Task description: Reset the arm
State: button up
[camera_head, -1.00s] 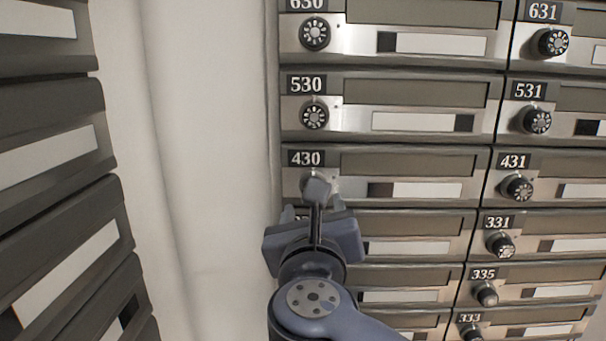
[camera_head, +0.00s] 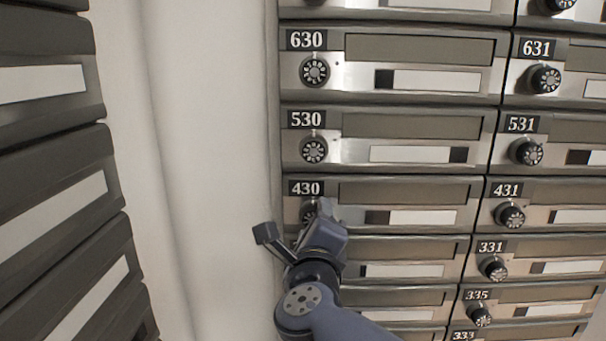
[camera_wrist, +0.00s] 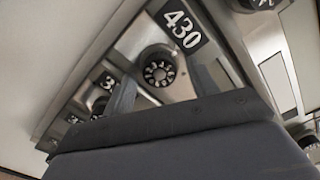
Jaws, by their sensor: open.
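My gripper (camera_head: 326,212) is at the lower middle of the head view, in front of the left column of mailboxes. It covers part of mailbox 430 (camera_head: 425,191) and the number of the box below it. In the wrist view my gripper (camera_wrist: 165,92) has its two fingers apart, with the round dial (camera_wrist: 159,68) of mailbox 430 seen between and beyond them. Nothing is held. The dial of 430 is partly hidden in the head view. I cannot tell the exact gap between fingers and dial.
Mailboxes 530 (camera_head: 418,124) and 630 (camera_head: 425,48) are above, and 431 (camera_head: 550,190) is to the right, with protruding dials. A bare pale wall (camera_head: 205,150) lies left of the column. Dark mailboxes (camera_head: 60,195) stand at the far left.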

jog(key=shift+r+n+p, duration=0.1)
jog(key=shift+n+p, duration=2.35)
jog(key=shift+n, duration=1.45)
